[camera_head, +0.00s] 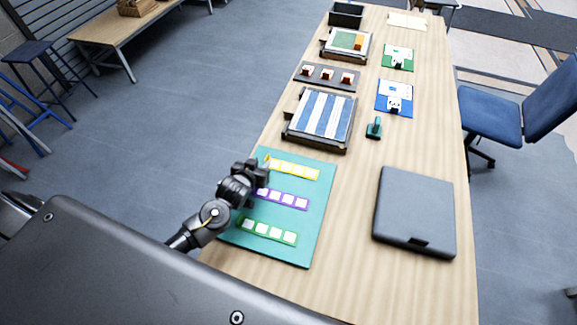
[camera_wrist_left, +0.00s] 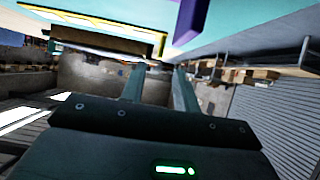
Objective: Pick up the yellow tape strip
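The yellow tape strip (camera_head: 293,169), with pale squares along it, lies on the teal mat (camera_head: 316,208) near its far edge. My left gripper (camera_head: 263,171) is at the left end of this strip, over the mat's left edge. In the left wrist view its two fingers (camera_wrist_left: 158,75) stand apart with an empty gap between them, and a yellow strip (camera_wrist_left: 85,18) shows at upper left, outside the gap. In the head view the gripper hides the mat around the strip's left end; contact cannot be told. My right gripper is not in view.
A purple strip (camera_head: 284,199) and a green strip (camera_head: 269,232) lie nearer on the mat. A dark closed case (camera_head: 414,212) is at right. A striped panel (camera_head: 322,115) and a small teal-green object (camera_head: 374,128) stand beyond. Bare wood lies between mat and case.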

